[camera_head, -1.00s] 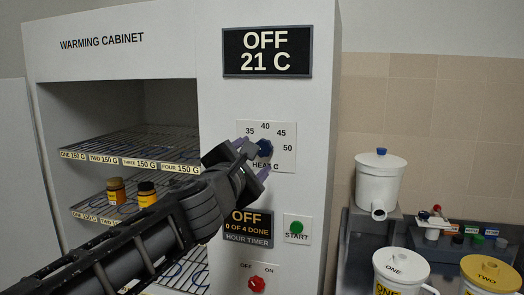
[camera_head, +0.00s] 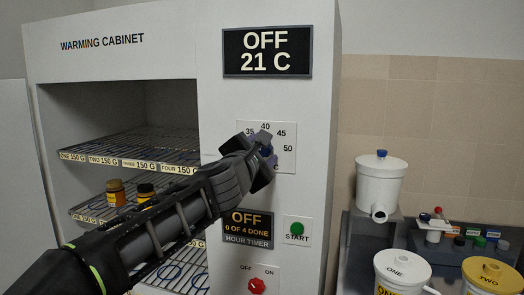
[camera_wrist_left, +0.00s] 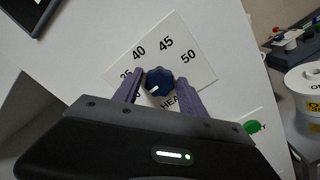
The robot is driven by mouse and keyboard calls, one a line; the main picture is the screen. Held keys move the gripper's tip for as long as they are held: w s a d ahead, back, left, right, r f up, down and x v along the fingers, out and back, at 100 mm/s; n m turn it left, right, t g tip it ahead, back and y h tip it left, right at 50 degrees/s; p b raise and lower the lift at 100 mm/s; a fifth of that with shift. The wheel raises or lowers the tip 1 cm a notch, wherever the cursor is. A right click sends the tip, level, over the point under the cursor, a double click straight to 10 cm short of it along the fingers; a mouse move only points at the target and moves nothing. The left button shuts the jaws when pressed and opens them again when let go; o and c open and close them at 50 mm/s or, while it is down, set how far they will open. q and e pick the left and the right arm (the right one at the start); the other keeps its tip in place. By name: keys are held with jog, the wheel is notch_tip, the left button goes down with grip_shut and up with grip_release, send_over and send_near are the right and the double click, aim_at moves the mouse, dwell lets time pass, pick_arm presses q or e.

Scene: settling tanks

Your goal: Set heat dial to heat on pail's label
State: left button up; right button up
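The blue heat dial (camera_head: 267,150) sits on a white plate (camera_head: 287,134) on the cabinet front, marked 35, 40, 45 and 50. In the left wrist view the dial (camera_wrist_left: 159,82) has a white mark toward the plate's lower left, near a partly hidden number. The cabinet display (camera_head: 267,52) reads OFF, 21 C. A white pail marked ONE (camera_head: 402,269) and a yellow-lidded pail marked TWO (camera_head: 492,273) stand at lower right. Their label details are unreadable. My right gripper is out of view.
Below the dial are the hour timer (camera_head: 248,228), a green START button (camera_head: 297,228) and a red off/on switch (camera_head: 257,286). Wire shelves (camera_head: 150,142) with amber jars (camera_head: 116,193) fill the open cabinet left. A white tank (camera_head: 379,181) stands at right.

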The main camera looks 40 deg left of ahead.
pick_arm(q)
grip_shut()
dwell(0.3)
jog(key=shift+m+p, duration=0.3)
jog(key=shift+m, duration=0.2)
jog(key=m+p, duration=0.1)
jog(key=m, duration=0.2)
jog(key=shift+m+p, duration=0.3)
jog(key=shift+p, duration=0.05)
jog(key=shift+f+m+p, duration=0.1)
jog(key=shift+m+p, duration=0.65)
jog(key=shift+m, duration=1.45)
jog(key=shift+o, duration=1.4)
grip_release()
